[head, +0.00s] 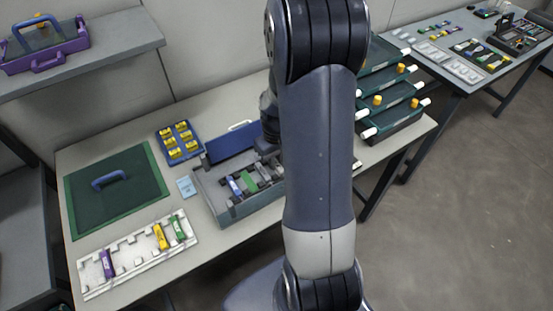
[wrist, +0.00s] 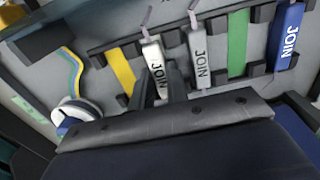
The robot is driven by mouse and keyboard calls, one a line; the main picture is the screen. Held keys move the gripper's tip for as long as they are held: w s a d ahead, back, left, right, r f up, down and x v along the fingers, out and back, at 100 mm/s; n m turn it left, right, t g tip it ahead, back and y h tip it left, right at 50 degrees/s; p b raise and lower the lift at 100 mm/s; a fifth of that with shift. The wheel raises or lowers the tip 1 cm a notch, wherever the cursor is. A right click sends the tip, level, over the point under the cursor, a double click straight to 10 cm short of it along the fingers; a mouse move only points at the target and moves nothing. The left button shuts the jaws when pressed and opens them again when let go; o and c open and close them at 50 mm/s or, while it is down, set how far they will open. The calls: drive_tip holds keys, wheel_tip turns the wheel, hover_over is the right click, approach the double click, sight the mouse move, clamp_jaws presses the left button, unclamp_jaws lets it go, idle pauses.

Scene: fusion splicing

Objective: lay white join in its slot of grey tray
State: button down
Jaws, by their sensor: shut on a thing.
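The white join (wrist: 154,62) is between the two fingers of my gripper (wrist: 162,88) in the wrist view, and the gripper is shut on it. The join is over or in the grey tray (wrist: 105,107), close to its row of slots; I cannot tell whether it rests on the tray floor. A grey join (wrist: 201,62) lies just to its right. The grey tray (head: 227,213) also shows in the head view, where my arm hides the gripper and the white join.
In the wrist view, a blue join (wrist: 286,36) lies at the right, with bare yellow (wrist: 121,68) and green (wrist: 238,42) strips between dark holders. In the head view, a white tray (head: 134,248) holds purple, yellow and green joins. A blue tray (head: 179,142) holds yellow pieces.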

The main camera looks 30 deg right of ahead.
drive_tip(key=shift+f, duration=0.15)
drive_tip(key=c, duration=1.4)
unclamp_jaws()
wheel_tip(320, 180, up, 12)
drive_tip(key=shift+r, duration=0.15)
wheel_tip(320, 180, down, 13)
drive_tip(key=shift+r, duration=0.1)
drive_tip(key=shift+w+r, duration=0.1)
drive_tip(key=shift+r, duration=1.2)
